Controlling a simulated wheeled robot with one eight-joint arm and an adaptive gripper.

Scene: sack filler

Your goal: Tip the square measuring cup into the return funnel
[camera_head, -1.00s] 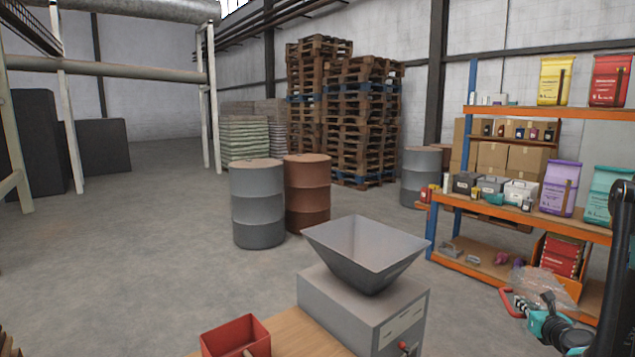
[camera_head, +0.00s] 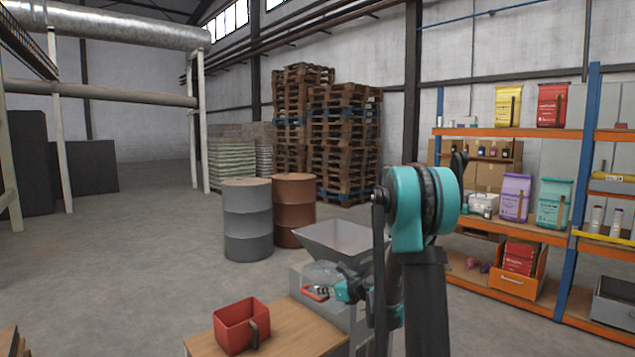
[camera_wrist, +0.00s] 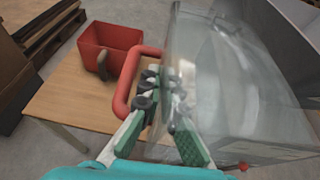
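A clear, see-through cup with a red loop handle (camera_head: 317,293) is held by my gripper (camera_head: 345,292). The grey square funnel (camera_head: 335,236) sits on a grey box-shaped machine. In the head view the cup shows in front of the funnel's lower part, below its rim; the depth between them is unclear. My arm covers the funnel's right side.
A red square container (camera_head: 240,327) with a brownish handle stands on the wooden table (camera_head: 285,338) left of the machine; it also shows in the wrist view (camera_wrist: 105,42). Grey (camera_head: 247,220) and rust-brown (camera_head: 294,210) drums stand behind. Loaded shelves (camera_head: 480,232) are at the right.

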